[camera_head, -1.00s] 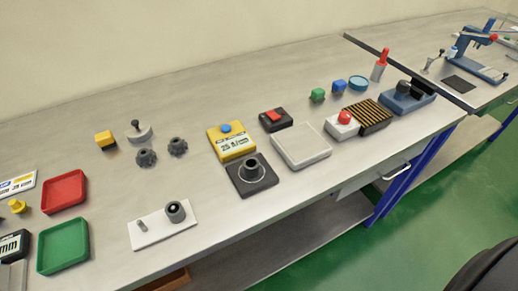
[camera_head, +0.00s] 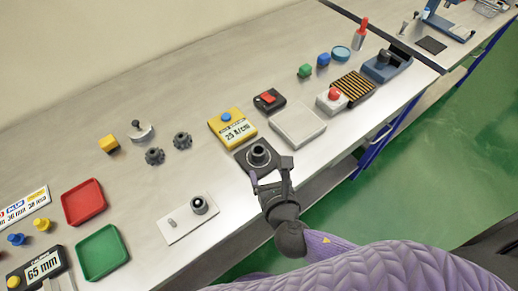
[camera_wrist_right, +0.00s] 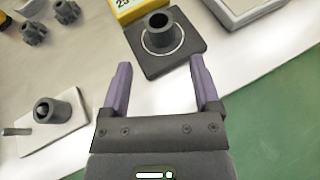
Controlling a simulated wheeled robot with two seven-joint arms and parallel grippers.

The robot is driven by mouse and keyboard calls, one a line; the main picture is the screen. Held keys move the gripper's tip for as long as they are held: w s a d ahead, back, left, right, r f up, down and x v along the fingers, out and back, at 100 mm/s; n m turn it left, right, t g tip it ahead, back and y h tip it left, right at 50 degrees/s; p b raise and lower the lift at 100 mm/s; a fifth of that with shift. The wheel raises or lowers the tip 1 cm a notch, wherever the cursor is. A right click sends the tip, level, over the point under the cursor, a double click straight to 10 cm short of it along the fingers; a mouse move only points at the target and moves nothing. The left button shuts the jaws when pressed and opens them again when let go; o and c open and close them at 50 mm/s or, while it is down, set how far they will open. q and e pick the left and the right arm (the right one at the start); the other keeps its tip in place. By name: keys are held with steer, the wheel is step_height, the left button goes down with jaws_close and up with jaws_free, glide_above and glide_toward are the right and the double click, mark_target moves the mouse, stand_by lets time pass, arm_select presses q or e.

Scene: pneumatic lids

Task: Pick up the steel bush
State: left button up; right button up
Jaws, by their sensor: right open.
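A grey hollow cylinder, which looks like a steel bush (camera_head: 258,153), stands upright on a black square pad (camera_head: 241,160). It shows at the top middle of the right wrist view (camera_wrist_right: 159,31). A second grey hollow cylinder (camera_head: 199,205) stands on a white plate (camera_head: 182,228) beside a small pin (camera_head: 172,223). I cannot tell which one the task names. My right gripper (camera_head: 270,175) is open and empty at the near edge of the black pad. In the wrist view its purple fingers (camera_wrist_right: 160,80) point towards the cylinder on the pad, without touching it. My left gripper is out of view.
A yellow box (camera_head: 232,129) with a blue button stands just behind the pad. A pale grey tray (camera_head: 298,124) lies to its right. Two dark gear-like parts (camera_head: 155,156) (camera_head: 182,141) lie to the left. Bare bench lies between the pad and the white plate.

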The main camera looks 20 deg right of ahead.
mark_target(263, 156)
steer(key=shift+n, duration=0.3)
steer(key=b+x, duration=0.1)
steer(key=x, duration=0.3)
steer(key=b+x, duration=0.2)
steer(key=x, duration=0.3)
steer(key=shift+d+f, duration=0.15)
steer(key=shift+d, duration=0.1)
steer(key=shift+w+f, duration=0.1)
steer(key=shift+w, duration=0.25)
steer(key=c, duration=0.9)
jaws_close()
